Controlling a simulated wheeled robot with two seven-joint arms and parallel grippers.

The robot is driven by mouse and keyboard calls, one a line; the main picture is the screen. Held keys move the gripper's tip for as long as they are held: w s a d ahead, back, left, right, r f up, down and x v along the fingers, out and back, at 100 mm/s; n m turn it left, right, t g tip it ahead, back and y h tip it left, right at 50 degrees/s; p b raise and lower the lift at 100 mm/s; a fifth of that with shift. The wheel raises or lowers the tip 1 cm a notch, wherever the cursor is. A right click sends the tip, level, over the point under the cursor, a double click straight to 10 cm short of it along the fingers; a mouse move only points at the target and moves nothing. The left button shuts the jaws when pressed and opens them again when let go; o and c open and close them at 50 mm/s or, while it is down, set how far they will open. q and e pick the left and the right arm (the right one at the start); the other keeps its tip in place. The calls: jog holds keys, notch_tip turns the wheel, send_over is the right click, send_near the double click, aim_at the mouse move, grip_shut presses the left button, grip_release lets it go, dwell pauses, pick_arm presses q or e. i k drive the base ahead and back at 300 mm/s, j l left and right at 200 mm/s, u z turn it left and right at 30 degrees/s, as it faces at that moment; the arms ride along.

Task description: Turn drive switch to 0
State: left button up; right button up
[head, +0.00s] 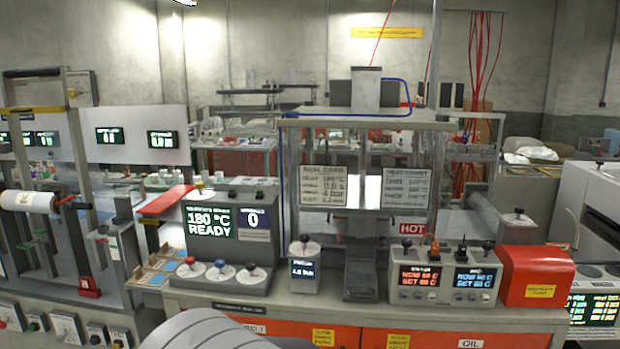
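No label reading drive switch is legible, so I cannot tell which control it is. A grey console (231,240) at left centre shows "180 °C READY" and a separate "0" display (257,224). On its sloped front are a red-topped knob (190,262), a blue-topped knob (221,266) and a dark-topped knob (251,268), each on a white dial. At the lower left, a panel carries several more dials, including a white one (66,328) and a red one (8,315). Neither of my grippers is in view.
A press frame (366,120) with a HOT sign (412,229) stands at centre. Right of it are a two-display control box (446,276) and a red box (534,276). A roller machine (28,201) stands at left. The bench front has little free room.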

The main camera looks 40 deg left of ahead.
aim_at(199, 185)
jog(key=i+j+z, duration=0.1)
jog(key=j+z, duration=0.25)
jog(key=j, duration=1.3)
jog(key=k+j+z, duration=0.1)
jog(key=j+z, duration=0.25)
jog(key=j, duration=1.35)
